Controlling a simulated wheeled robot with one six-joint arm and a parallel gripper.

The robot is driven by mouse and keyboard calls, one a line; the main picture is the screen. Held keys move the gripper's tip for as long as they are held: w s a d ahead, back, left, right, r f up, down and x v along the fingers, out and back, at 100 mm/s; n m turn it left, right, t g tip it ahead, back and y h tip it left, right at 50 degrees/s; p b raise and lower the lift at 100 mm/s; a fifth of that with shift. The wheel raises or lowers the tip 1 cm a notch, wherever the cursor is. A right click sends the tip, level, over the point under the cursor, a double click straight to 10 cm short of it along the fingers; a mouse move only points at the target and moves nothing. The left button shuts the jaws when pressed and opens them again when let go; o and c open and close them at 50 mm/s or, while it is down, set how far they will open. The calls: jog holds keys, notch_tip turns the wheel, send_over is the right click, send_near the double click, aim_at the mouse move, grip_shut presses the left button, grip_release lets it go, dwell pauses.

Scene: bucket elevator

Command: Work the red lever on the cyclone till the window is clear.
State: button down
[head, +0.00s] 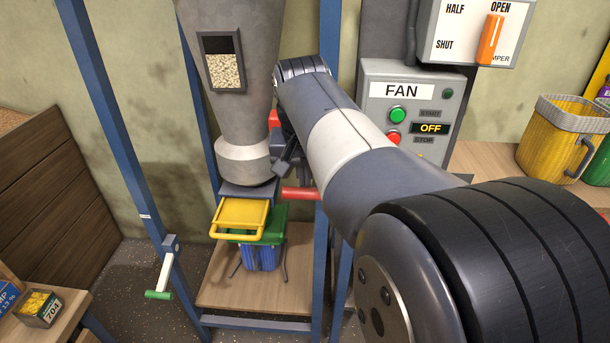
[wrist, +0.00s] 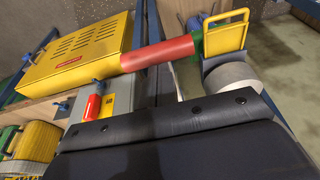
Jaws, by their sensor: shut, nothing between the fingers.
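The cyclone (head: 235,120) is a grey cone at the upper left of the head view. Its window (head: 222,65) shows pale grain over roughly the lower two thirds, with a dark strip above. The red lever (head: 300,193) sticks out to the right below the cone's outlet. My gripper (head: 284,158) is beside the outlet, just above the lever and partly hidden by my arm. It looks shut and empty; I cannot tell whether it touches the lever. In the wrist view a thick red bar (wrist: 158,53) shows, apparently the lever's grip.
Blue posts (head: 120,130) frame the cyclone. A green-handled crank (head: 160,275) is on the left post. The FAN box (head: 410,105) at right reads OFF.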

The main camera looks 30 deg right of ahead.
notch_tip(320, 180, down, 7)
jog(key=s+t+h+b, duration=0.1)
jog(key=t+h+b, duration=0.1)
jog(key=b, duration=1)
jog(key=shift+s+a+t, duration=0.2)
jog(key=shift+a+t, duration=0.25)
jog(key=shift+t, duration=0.45)
jog(key=shift+f, duration=0.15)
jog(key=shift+h, duration=0.3)
jog(key=r+p, duration=0.3)
jog(key=r, duration=0.1)
jog(key=shift+s+a+r+p, duration=0.15)
jog(key=shift+s+r+p, duration=0.05)
jog(key=shift+r+p, duration=0.2)
send_near(304, 194)
jog(key=shift+s+r, duration=0.25)
jog(key=shift+r, duration=0.6)
